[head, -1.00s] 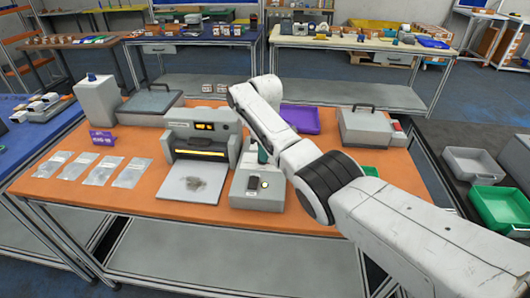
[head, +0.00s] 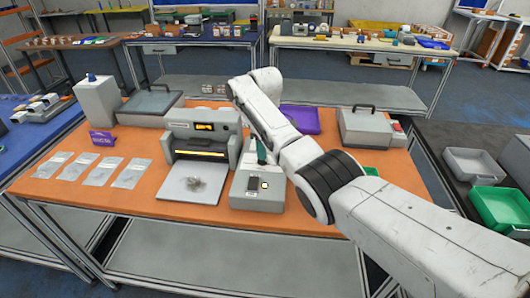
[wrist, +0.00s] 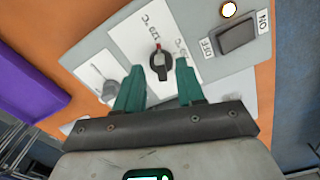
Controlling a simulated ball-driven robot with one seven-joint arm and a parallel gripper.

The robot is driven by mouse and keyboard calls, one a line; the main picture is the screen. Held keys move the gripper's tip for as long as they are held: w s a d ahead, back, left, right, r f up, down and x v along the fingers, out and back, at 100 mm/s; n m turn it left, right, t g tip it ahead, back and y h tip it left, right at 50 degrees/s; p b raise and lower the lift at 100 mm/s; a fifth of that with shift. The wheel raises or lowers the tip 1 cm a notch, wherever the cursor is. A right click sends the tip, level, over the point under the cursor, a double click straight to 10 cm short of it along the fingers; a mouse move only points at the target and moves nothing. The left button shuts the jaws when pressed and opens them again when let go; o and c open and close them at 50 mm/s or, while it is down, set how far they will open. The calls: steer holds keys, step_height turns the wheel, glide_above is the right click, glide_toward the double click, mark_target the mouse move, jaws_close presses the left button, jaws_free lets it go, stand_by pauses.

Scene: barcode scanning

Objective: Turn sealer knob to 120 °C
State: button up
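The sealer control box (head: 245,200) is a small grey sloped unit at the front of the orange table. In the wrist view its knob (wrist: 163,68) is black with a red mark near its upper end, on a white label (wrist: 152,25). The printed temperatures there are too small and tilted to read surely. My gripper (wrist: 160,66) has two teal fingers, open, one on each side of the knob with visible gaps. In the head view the gripper (head: 261,152) is above the box, partly hidden by my arm; the knob is hidden there.
A black ON/OFF switch (wrist: 237,37) and a lit round lamp (wrist: 228,10) are right of the knob; a grey dial (wrist: 108,88) is left. A larger grey machine (head: 182,138) with a display stands left of the box. A purple tray (head: 300,118) lies behind my arm.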

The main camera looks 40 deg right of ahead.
step_height(320, 180, up, 9)
steer(key=b, duration=0.1)
steer(key=shift+f, duration=0.1)
stand_by(0.6)
